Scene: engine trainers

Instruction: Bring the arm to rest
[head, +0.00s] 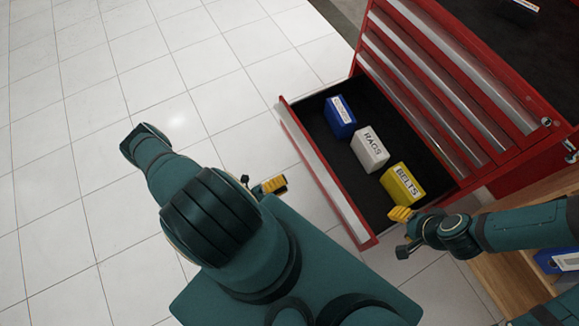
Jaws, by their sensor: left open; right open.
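My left gripper (262,186) shows beside my upper arm, left of the open drawer's front; it is open and nothing shows in it. Part of it is hidden behind my own body. My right gripper (403,231) is open and empty by the near right corner of the drawer (338,190), close to the yellow box. My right arm (520,228) reaches in from the right edge. My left arm (168,172) bends out to the left over the floor.
The red tool cabinet (470,125) has its bottom drawer pulled out. In it stand a blue box (340,117), a white box marked RAGS (369,150) and a yellow box marked BELTS (402,185). A wooden shelf (512,290) holds a blue box (550,260). Tiled floor (90,110) at left is clear.

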